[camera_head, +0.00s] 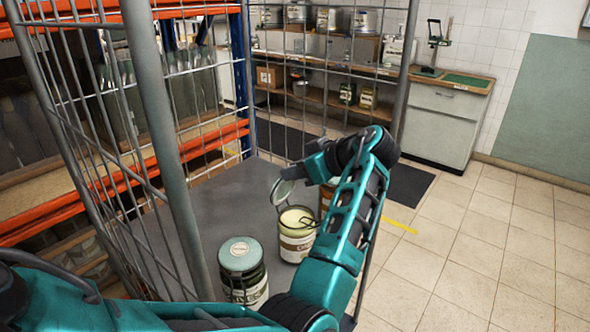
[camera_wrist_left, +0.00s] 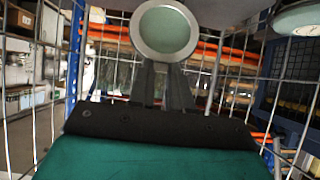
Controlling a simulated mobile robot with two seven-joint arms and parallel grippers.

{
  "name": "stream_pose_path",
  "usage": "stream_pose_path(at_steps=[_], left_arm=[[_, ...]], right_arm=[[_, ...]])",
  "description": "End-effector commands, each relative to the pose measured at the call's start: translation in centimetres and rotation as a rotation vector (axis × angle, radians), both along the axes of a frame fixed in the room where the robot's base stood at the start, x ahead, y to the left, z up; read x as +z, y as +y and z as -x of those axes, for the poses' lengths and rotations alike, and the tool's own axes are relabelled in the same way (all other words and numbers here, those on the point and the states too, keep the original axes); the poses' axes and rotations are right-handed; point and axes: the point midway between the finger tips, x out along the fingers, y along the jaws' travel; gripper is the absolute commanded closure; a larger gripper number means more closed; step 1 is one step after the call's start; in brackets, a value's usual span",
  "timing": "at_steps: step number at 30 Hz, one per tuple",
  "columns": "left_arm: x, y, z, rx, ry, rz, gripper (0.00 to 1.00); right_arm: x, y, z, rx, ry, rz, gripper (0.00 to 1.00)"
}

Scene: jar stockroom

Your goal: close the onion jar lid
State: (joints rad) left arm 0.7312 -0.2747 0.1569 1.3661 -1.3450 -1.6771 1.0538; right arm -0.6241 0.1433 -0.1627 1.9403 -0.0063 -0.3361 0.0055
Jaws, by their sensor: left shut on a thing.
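The open jar (camera_head: 297,247) stands on the grey cart deck, with pale contents showing at its mouth and a cream label too small to read surely. Its round grey-green lid (camera_head: 282,191) is tilted steeply above the jar's far left rim. My left gripper (camera_head: 304,172) is shut on the lid's edge, above and behind the jar. In the left wrist view the lid (camera_wrist_left: 165,30) shows as a pale green disc with a grey rim at the fingertips (camera_wrist_left: 165,68). Whether the lid is hinged to the jar, I cannot tell. My right gripper is not in view.
A jar with a shut green lid (camera_head: 241,268) stands in front left of the open one. A brownish jar (camera_head: 326,199) is partly hidden behind my arm. Wire cage walls and a grey post (camera_head: 165,140) bound the cart (camera_head: 180,232). Tiled floor lies right.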

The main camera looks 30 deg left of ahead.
Motion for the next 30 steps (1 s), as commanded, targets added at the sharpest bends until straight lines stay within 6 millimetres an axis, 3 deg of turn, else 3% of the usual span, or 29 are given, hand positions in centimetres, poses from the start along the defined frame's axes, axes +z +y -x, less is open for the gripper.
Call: stream_pose_path(at_steps=[6, 7, 14, 30], left_arm=[[0.16, 0.04, -0.03, -0.001, -0.003, -0.003, 1.00], [0.16, 0.04, -0.03, 0.000, -0.002, -0.003, 0.79], [0.09, 0.03, -0.01, 0.000, -0.001, -0.001, 0.57], [0.53, 0.49, -0.06, -0.001, 0.000, 0.001, 0.55]], right_arm=[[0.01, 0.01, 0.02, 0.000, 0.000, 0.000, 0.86], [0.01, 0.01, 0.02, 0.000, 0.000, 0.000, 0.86], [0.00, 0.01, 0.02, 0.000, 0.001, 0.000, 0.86], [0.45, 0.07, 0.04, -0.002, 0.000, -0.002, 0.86]])
